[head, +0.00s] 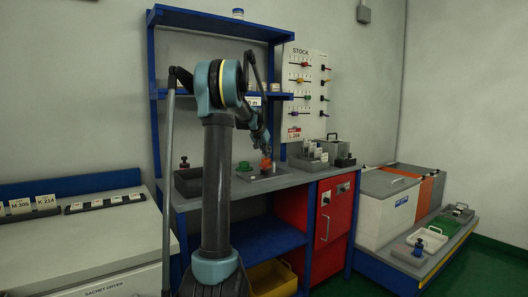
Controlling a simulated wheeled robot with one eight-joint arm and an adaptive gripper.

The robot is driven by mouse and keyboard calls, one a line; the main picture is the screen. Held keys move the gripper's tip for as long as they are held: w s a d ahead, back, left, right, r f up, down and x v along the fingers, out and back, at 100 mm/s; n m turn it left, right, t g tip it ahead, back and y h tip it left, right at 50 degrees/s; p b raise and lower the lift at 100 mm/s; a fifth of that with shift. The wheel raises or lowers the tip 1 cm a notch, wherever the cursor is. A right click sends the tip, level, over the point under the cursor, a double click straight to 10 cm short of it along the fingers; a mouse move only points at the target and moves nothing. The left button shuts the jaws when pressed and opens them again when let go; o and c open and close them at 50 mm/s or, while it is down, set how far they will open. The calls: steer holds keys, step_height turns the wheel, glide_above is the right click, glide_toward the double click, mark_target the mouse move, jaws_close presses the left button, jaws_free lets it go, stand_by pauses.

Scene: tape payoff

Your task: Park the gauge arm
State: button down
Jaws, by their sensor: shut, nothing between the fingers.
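My gripper (266,153) is small and dark in the head view, low over the workbench (224,193) and shut with nothing in it. A green round part (244,166) sits left of the orange one. I cannot pick out the gauge arm for certain at this size. My own arm and column cover part of the bench.
A dark tray (188,181) stands at the bench's left, and grey holders (308,164) at its right. A STOCK board (306,92) with coloured sliders hangs behind. A blue shelf (220,25) rises above. White and orange bins stand on a low platform at right.

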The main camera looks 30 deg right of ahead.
mark_target(264, 169)
steer(key=x, duration=0.4)
steer(key=shift+w+d+f, duration=0.15)
steer(key=shift+d+f, duration=0.1)
steer(key=shift+f, duration=0.05)
steer(key=shift+a+f, duration=0.15)
steer(key=shift+f, duration=0.05)
steer(key=shift+s+a+f, duration=0.1)
steer(key=shift+s+a, duration=0.4)
steer(key=shift+a, duration=0.3)
steer(key=shift+s+a, duration=0.5)
steer(key=shift+a, duration=0.25)
